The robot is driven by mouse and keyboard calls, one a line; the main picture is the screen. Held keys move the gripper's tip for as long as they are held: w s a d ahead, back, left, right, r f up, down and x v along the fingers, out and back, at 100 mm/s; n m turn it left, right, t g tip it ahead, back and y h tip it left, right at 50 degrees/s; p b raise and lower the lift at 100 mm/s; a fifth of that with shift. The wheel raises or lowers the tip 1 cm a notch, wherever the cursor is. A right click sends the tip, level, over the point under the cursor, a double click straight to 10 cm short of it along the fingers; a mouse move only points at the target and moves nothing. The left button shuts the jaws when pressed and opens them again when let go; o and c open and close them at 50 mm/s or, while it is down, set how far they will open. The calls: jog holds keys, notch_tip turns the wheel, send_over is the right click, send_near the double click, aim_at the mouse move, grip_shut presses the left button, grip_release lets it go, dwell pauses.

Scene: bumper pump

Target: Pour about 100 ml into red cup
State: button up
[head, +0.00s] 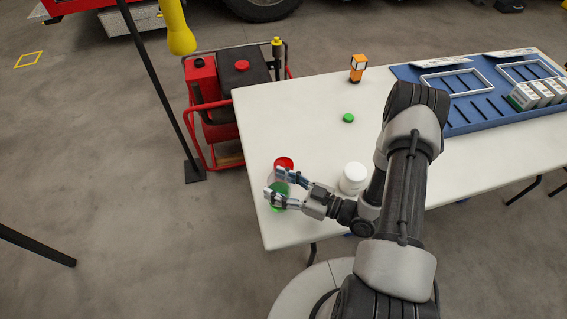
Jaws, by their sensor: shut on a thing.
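A red cup (284,162) stands near the left end of the white table; its rim shows just beyond my gripper, and its lower part is hidden. My gripper (275,183) is shut on a green container (279,200), near the table's front left corner. The fingers cover part of the green container, so its mouth, its tilt and its contents cannot be made out. The container and the red cup are close together in the picture; whether they touch is unclear.
A white jar (353,180) stands right of my gripper. A green cap-like disc (348,118) and an orange lamp-like object (358,66) are farther back on the table (290,110). A blue rack (475,110) with white boxes (538,94) fills the right. A red-framed machine (222,95) stands left.

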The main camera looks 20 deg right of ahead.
jog(key=shift+r+m+p, duration=0.4)
jog(key=shift+m+p, duration=0.3)
jog(key=shift+p, duration=0.15)
jog(key=shift+w+m+g+h+p, duration=0.2)
jog(key=shift+m+g+h+p, duration=0.15)
jog(key=shift+m+p, duration=0.4)
notch_tip(320, 180, down, 3)
jog(key=m+g+p, duration=0.1)
jog(key=m, duration=0.1)
jog(key=m+g+p, duration=0.1)
jog(key=m, duration=0.2)
jog(key=shift+s+r+m+g, duration=0.15)
jog(key=shift+r+m+g, duration=0.05)
jog(key=shift+m+g, duration=0.05)
jog(key=shift+s+a+f+m+g, duration=0.1)
jog(key=shift+s+f+m+g, duration=0.1)
jog(key=shift+f+m, duration=0.15)
jog(key=shift+s+f+m+g, duration=0.1)
jog(key=shift+f+m+g, duration=0.1)
jog(key=shift+f+m, duration=0.15)
jog(key=shift+s+f+m+g, duration=0.1)
jog(key=shift+f+m+g, duration=0.25)
jog(key=shift+m, duration=0.25)
jog(key=shift+w+r+m+p, duration=0.2)
jog(key=shift+r+m+p, duration=0.2)
jog(key=shift+r, duration=0.1)
jog(key=shift+w+r+g, duration=0.15)
jog(key=shift+r+g, duration=0.1)
jog(key=shift+g, duration=0.1)
